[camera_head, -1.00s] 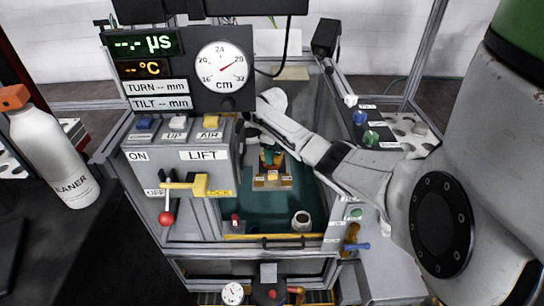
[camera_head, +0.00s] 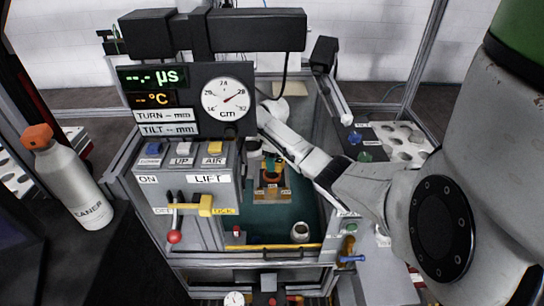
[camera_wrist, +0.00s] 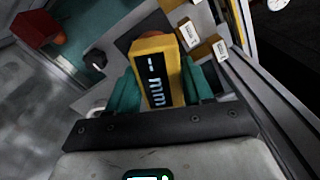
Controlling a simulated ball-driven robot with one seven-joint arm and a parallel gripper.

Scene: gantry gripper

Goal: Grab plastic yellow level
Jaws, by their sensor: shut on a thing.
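The yellow level (camera_wrist: 158,72) is a small yellow box with a dark display reading "-- mm" in the wrist view. My gripper (camera_wrist: 161,88) has teal fingers, one on each side of the level, and is shut on it. In the head view my arm reaches from the right over the machine. The gripper there is small and partly hidden by the control panel, so the level cannot be made out clearly.
A control panel (camera_head: 190,105) with a gauge and LIFT switches stands left of the arm. A tan block (camera_head: 272,193) sits on the green floor inside the frame, near a white cup (camera_head: 300,232). A cleaner bottle (camera_head: 72,180) stands at the left.

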